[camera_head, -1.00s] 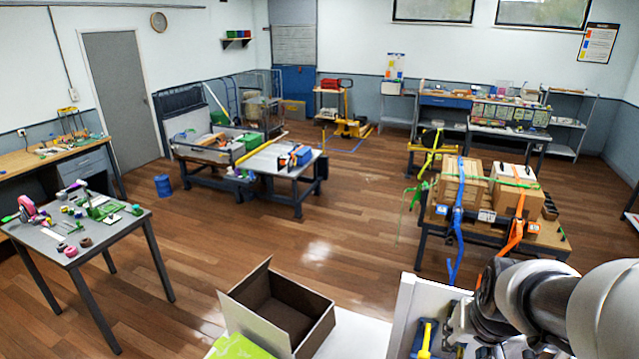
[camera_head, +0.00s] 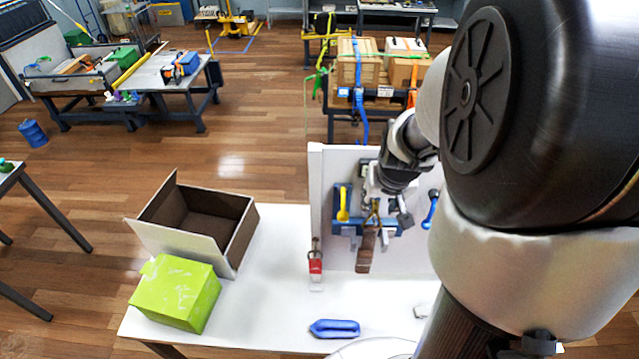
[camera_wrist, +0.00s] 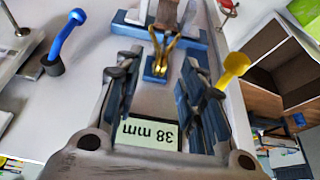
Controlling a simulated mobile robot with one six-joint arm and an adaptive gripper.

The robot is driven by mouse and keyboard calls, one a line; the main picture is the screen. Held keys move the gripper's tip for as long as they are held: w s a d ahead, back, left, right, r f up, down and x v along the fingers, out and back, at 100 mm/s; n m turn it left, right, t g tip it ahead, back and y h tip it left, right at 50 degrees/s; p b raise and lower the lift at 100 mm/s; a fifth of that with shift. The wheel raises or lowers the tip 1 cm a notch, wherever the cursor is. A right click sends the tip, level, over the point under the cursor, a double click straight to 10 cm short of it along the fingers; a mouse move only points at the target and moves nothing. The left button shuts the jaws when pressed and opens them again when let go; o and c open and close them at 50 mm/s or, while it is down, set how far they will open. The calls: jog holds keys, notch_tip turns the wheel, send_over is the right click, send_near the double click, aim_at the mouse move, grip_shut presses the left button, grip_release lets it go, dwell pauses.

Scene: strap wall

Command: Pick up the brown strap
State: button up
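The brown strap (camera_head: 367,250) hangs down the front of the white upright panel, below a blue rack (camera_head: 347,222). My gripper (camera_head: 384,208) is at the rack, just above the strap's upper end. In the wrist view my gripper (camera_wrist: 160,66) has its two dark fingers apart, with nothing clasped between them. A brass-coloured hook or clip (camera_wrist: 163,52) on a small blue block shows ahead, between the fingers. A label reading 38 mm (camera_wrist: 151,134) appears upside down. The strap's upper end is partly hidden by my gripper in the head view.
A yellow-handled tool (camera_head: 343,204) and a blue-handled one (camera_head: 430,209) flank my gripper. A red piece (camera_head: 315,264) hangs at the panel's left edge. An open box (camera_head: 245,232), a green box (camera_head: 180,292) and a blue item (camera_head: 335,328) rest on the white table.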

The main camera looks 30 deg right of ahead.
aim_at(376, 207)
jog(key=b+x, duration=0.3)
jog(key=x, duration=0.2)
jog(key=shift+w+f, duration=0.15)
jog(key=shift+w, duration=0.05)
jog(key=shift+s, duration=0.1)
jog(key=shift+c, duration=0.8)
grip_shut()
